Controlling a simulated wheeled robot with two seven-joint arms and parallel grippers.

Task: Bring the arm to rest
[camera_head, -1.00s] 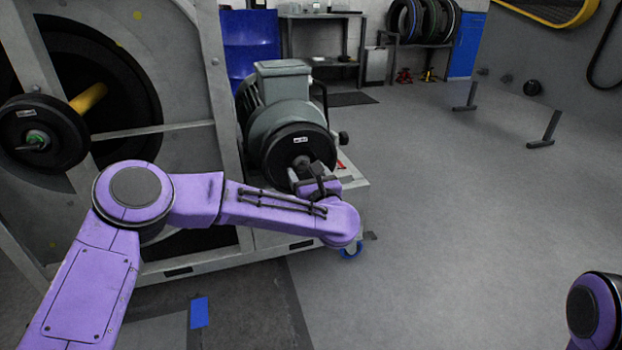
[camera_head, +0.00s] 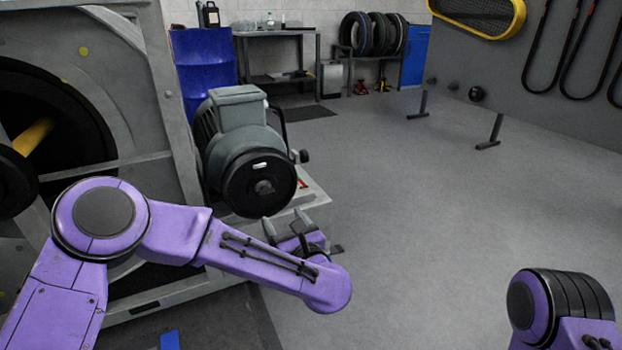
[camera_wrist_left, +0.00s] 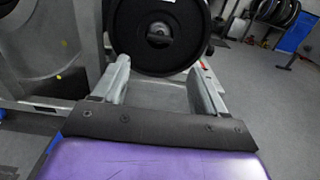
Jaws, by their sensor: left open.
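My left arm (camera_head: 250,265) is purple and reaches in from the left, bent at a large round joint. My left gripper (camera_head: 285,222) is open, with its two grey fingers pointing toward the motor. In the left wrist view the fingers (camera_wrist_left: 163,85) are spread with nothing between them. The grey-green motor (camera_head: 232,140) with its black round hub (camera_head: 259,184) stands just beyond the fingertips, apart from them as far as I can tell. The hub also shows in the wrist view (camera_wrist_left: 158,55). My right arm (camera_head: 560,305) shows only in part at the lower right; its gripper is out of view.
A large grey machine frame (camera_head: 165,70) with a dark drum stands at the left.

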